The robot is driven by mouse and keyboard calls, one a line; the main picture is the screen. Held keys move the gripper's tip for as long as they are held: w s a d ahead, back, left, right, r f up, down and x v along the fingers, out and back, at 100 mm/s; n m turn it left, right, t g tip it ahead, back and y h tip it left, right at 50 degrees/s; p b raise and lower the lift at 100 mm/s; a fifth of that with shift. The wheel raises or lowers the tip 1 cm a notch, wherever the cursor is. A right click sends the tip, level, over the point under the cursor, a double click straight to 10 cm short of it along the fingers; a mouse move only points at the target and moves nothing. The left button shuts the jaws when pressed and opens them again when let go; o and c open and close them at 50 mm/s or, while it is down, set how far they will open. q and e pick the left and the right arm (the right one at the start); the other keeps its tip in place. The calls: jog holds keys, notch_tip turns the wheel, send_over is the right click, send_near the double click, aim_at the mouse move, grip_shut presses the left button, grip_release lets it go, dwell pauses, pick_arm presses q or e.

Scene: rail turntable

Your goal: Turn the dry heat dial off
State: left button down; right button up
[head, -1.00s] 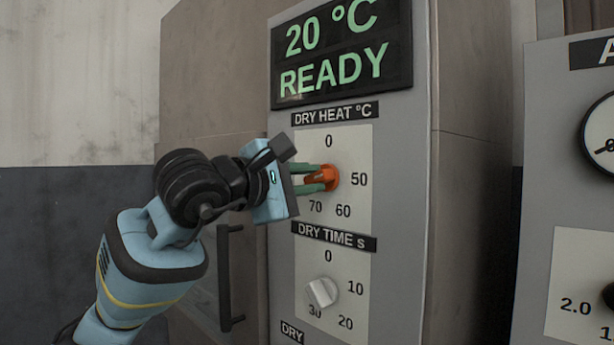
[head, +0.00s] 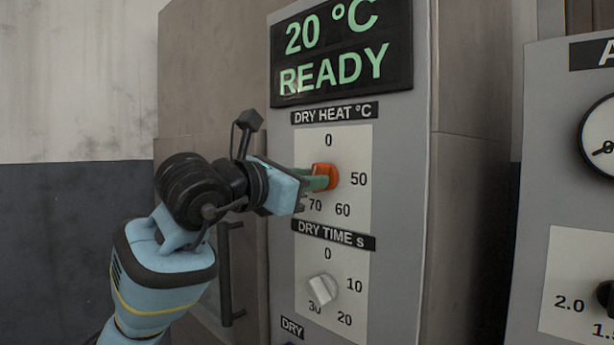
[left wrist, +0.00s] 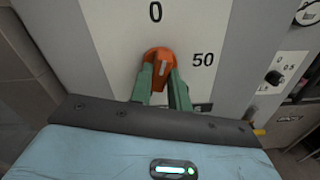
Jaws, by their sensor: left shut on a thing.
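The orange dry heat dial (head: 326,176) sits on the white scale plate below the DRY HEAT °C label, with 0 above it and 50, 60 and 70 around it. My left gripper (head: 318,180) has its green fingers shut on the dial. In the left wrist view the dial (left wrist: 160,66) sits between the two fingertips (left wrist: 161,76), and its pale pointer mark is tilted a little off upright, toward the upper right. The display (head: 340,50) above reads 20 °C READY. My right gripper is not in view.
A grey dry time dial (head: 322,289) sits below on the same panel (head: 399,200). A dark vertical handle (head: 226,275) is on the cabinet at the left. Another panel (head: 560,180) with a gauge and a dark knob stands at the right.

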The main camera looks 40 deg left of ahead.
pick_arm(q)
jog(key=shift+n, duration=1.6)
jog(key=shift+p, duration=0.3)
jog(key=c, duration=1.3)
grip_release()
jog(key=shift+s, duration=0.1)
jog(key=s, duration=0.5)
jog(key=s+b, duration=0.1)
jog(key=s, duration=0.1)
jog(key=shift+s+a, duration=0.3)
